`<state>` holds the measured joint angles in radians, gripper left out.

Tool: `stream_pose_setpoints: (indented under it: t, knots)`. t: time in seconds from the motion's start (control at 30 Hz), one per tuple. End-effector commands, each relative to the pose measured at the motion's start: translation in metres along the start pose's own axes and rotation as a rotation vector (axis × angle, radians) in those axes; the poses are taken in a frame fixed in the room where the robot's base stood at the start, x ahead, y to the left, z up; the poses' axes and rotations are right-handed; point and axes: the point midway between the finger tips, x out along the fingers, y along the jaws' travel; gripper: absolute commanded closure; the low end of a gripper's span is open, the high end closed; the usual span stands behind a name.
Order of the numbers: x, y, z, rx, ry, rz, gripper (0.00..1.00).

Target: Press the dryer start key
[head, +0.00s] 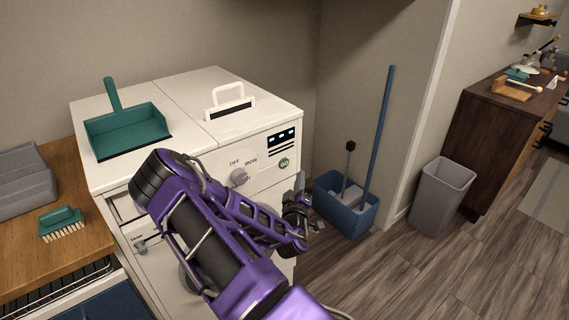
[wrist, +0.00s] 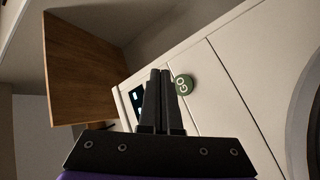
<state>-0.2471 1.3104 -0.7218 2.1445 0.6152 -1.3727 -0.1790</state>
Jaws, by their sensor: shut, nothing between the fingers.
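The start key is a round green button marked GO (head: 284,163) on the front panel of the white dryer (head: 262,160). In the wrist view the green GO button (wrist: 185,84) shows just right of the fingertips, partly covered by them. My gripper (head: 300,181) is in front of the dryer's right side, a little below and right of the button in the head view. In the wrist view my gripper (wrist: 160,73) has its two dark fingers together and empty. I cannot tell whether the fingertips touch the panel.
A dial (head: 239,177) and a dark display (head: 282,139) are on the panel. A teal dustpan (head: 127,131) and a white handled object (head: 229,104) sit on top. A blue bucket (head: 345,207) with long handles stands right of the dryer. A grey bin (head: 441,197) stands farther right.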

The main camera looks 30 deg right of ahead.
Motion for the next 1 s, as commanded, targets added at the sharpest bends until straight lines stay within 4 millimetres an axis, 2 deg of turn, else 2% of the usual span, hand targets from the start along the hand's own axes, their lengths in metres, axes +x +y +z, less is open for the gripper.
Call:
stream_pose_setpoints:
  t: [0.2,0.4,1.0]
  knots:
    - [0.021,-0.018,-0.014,0.003,0.002,-0.001,1.0]
    - [0.031,-0.025,-0.023,0.001,0.002,-0.001,1.0]
    - [0.034,-0.025,-0.025,0.0,0.0,-0.001,1.0]
